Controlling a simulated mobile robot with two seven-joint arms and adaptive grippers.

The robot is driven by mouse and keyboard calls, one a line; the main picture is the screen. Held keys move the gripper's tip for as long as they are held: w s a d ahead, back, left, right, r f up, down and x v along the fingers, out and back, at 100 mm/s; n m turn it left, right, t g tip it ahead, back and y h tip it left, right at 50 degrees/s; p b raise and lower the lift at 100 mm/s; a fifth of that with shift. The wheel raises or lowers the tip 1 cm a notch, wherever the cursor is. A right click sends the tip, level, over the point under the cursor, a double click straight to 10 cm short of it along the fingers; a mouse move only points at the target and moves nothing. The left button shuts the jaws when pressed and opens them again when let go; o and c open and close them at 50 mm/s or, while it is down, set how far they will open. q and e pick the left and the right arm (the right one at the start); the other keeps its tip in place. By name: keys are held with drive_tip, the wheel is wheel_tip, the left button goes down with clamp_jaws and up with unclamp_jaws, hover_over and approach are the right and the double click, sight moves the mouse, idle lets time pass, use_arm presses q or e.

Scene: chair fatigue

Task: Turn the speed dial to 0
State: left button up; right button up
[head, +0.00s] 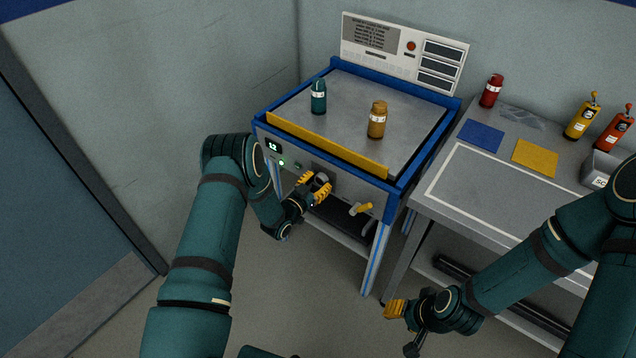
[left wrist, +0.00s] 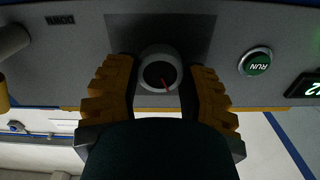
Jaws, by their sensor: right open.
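The speed dial (left wrist: 160,72) is a round grey knob with a dark face and a red pointer mark, on the front panel of a blue-framed machine. In the head view the dial (head: 322,177) is partly hidden by my left gripper (head: 314,184). In the left wrist view the yellow fingers of my left gripper (left wrist: 161,85) lie on either side of the dial, very close to it; whether they touch it is unclear. A lit display (head: 273,146) reads 12. My right gripper (head: 401,328) is open and empty, low in front of the side table.
A green RUN button (left wrist: 255,62) is beside the dial. A yellow-handled lever (head: 361,208) sticks out to its right. A teal bottle (head: 319,98) and an amber bottle (head: 377,120) stand on the machine top. A side table (head: 500,185) is at the right.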

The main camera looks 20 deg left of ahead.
use_arm(q)
drive_tip(key=shift+r+n, duration=0.1)
drive_tip(key=shift+n, duration=0.3)
idle(0.6)
drive_tip(key=n, duration=0.4)
drive_tip(key=shift+a+n, duration=0.1)
drive_tip(key=shift+n, duration=0.2)
drive_tip(key=shift+w+n, duration=0.1)
drive_tip(key=shift+n, duration=2.1)
drive_tip(key=o, duration=1.2)
